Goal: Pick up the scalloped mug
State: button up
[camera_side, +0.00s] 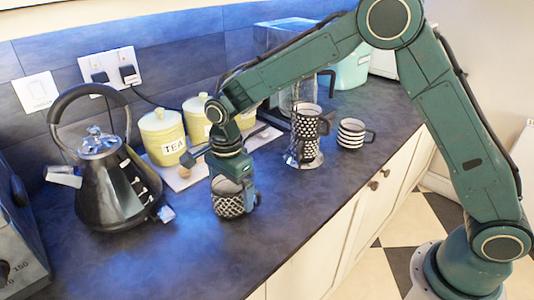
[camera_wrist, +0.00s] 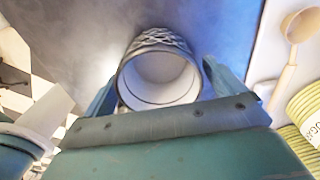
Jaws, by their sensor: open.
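The scalloped mug (camera_side: 229,207), dark with a pale scale-like pattern, stands upright on the dark worktop, right of the kettle. My gripper (camera_side: 235,187) is directly over it, pointing down, with its fingers open around the mug's upper part. In the wrist view the mug (camera_wrist: 160,72) shows its white, empty inside and patterned wall between the two fingers of my gripper (camera_wrist: 164,88). A gap shows beside the right finger; contact on the left side is unclear.
A black kettle (camera_side: 110,185) stands left of the mug. Yellow canisters (camera_side: 162,135) and a wooden spoon (camera_wrist: 290,50) are behind it. Stacked patterned mugs (camera_side: 305,135) and a striped mug (camera_side: 351,134) stand to the right. The worktop in front is clear up to its edge.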

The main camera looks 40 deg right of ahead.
dwell(0.3)
jog(key=c, duration=1.2)
jog(key=shift+r, duration=0.2)
notch_tip(320, 180, up, 20)
jog(key=shift+f, duration=0.15)
